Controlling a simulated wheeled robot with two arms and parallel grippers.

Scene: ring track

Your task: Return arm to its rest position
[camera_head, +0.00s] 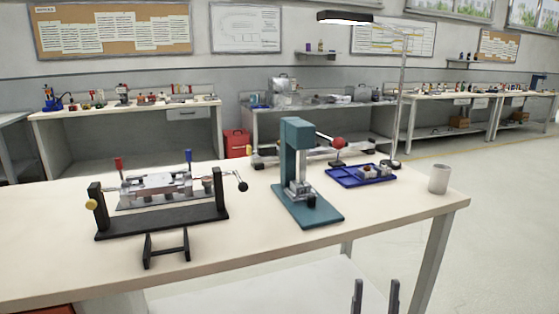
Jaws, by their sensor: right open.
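My right gripper (375,296) shows at the bottom right, below and in front of the workbench (380,215). Its two dark fingers point up and stand apart, with nothing between them. Only the finger ends show; the rest of the arm is out of frame. My left gripper is not in view.
On the bench stand a black-framed fixture (160,223), a small black bracket (165,253) near the front edge, a teal press (297,135), a blue tray (345,180), a lamp (403,90) and a grey cup (439,179). Floor to the right (510,230) is clear.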

